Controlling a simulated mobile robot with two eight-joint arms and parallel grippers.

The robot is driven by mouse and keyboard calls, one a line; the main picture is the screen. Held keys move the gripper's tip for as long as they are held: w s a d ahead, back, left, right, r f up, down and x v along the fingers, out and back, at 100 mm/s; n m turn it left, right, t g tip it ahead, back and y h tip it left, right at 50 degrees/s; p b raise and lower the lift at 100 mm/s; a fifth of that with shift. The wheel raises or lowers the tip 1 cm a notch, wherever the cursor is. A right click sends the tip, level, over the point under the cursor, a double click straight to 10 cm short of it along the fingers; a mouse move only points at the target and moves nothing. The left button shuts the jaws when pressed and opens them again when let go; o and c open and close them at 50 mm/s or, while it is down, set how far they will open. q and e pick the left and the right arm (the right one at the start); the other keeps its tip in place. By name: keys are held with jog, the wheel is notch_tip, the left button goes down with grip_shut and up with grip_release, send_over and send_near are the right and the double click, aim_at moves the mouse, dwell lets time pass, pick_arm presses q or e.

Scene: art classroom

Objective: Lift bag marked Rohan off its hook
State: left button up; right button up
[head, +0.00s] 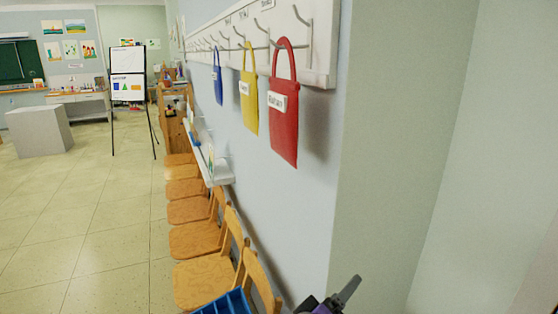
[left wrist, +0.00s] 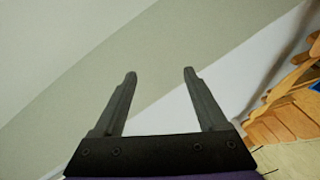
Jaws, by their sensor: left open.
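A red bag (head: 284,112) hangs by its handle from the wall rack (head: 322,40), nearest to me in the head view. Its white label seems to read Rohan, though the letters are small. A yellow bag (head: 250,100) and a blue bag (head: 218,82) hang farther along the rack, also with labels. My left gripper (head: 333,294) is at the bottom edge of the head view, well below the red bag and apart from it. In the left wrist view my left gripper (left wrist: 160,74) is open, with nothing between its fingers. My right gripper is not in view.
Wooden chairs (head: 200,238) line the wall under the rack, with a blue bin (head: 232,303) at the near end. A white ledge (head: 218,174) juts from the wall. The tiled floor (head: 80,220) to the left is clear. An easel (head: 128,88) stands farther back.

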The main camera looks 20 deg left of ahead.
aim_at(297, 160)
pick_arm(q)
jog(key=w+r+n+t+y+b, duration=0.1)
jog(key=w+r+n+t, duration=0.1)
jog(key=r+n, duration=0.25)
jog(key=w+r+n+t+y, duration=0.1)
jog(key=w+r+n+t, duration=0.25)
jog(key=r, duration=0.25)
jog(key=a+r+n+g+y, duration=0.2)
jog(key=n+y, duration=0.4)
jog(key=n, duration=0.3)
jog(key=w+a+r+n+g+y+b, duration=0.1)
jog(key=a+r+n+y, duration=0.3)
jog(key=n, duration=0.5)
jog(key=w+a+r+n+g+y+b, duration=0.1)
jog(key=a+r+n+g+y, duration=0.2)
jog(key=n+y, duration=0.5)
jog(key=shift+w+a+r+n, duration=0.1)
jog(key=shift+a+r+n, duration=0.2)
jog(key=shift+a+n, duration=0.25)
jog(key=shift+a+r+n, duration=0.25)
jog(key=shift+a+n, duration=0.1)
jog(key=shift+a, duration=0.35)
jog(key=p+x, duration=0.3)
jog(key=x, duration=0.4)
jog(key=shift+w+r+p, duration=0.1)
jog(key=shift+w+p, duration=0.05)
jog(key=shift+p, duration=0.25)
grip_shut()
